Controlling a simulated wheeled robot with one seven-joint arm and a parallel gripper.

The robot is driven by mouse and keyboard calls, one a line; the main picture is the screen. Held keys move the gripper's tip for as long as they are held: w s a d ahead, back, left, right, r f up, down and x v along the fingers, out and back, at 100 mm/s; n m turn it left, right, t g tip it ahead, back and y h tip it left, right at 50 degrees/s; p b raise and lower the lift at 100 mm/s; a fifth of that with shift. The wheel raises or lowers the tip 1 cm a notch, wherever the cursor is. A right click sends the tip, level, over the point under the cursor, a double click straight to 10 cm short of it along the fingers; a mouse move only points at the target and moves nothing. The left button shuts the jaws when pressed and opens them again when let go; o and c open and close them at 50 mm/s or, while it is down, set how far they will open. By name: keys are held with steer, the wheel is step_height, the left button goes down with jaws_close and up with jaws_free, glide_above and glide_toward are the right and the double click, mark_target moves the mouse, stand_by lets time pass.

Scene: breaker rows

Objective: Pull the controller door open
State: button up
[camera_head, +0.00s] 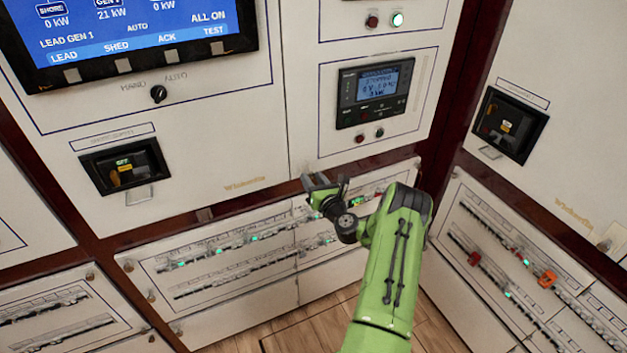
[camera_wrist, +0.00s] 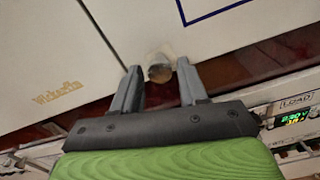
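The controller door (camera_head: 425,95) is a pale panel with a blue outline, carrying a dark controller with a small lit screen (camera_head: 377,82). It looks shut, flush with the panel to its left. Its lower left corner shows in the wrist view (camera_wrist: 230,45), with a round metal knob (camera_wrist: 160,70) there. My gripper (camera_head: 322,183) is at this lower edge. In the wrist view my gripper (camera_wrist: 158,82) is open, with one finger on each side of the knob and the fingertips close to it. Contact cannot be told. The knob is not clearly visible in the head view.
Breaker rows (camera_head: 240,245) lie below the door, behind my arm. A left panel holds a large screen (camera_head: 130,30) and a dark switch (camera_head: 125,165). Another cabinet face (camera_head: 560,95) stands at an angle on the right. Wooden floor (camera_head: 310,335) shows below.

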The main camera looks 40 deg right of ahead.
jaws_close()
stand_by(1.2)
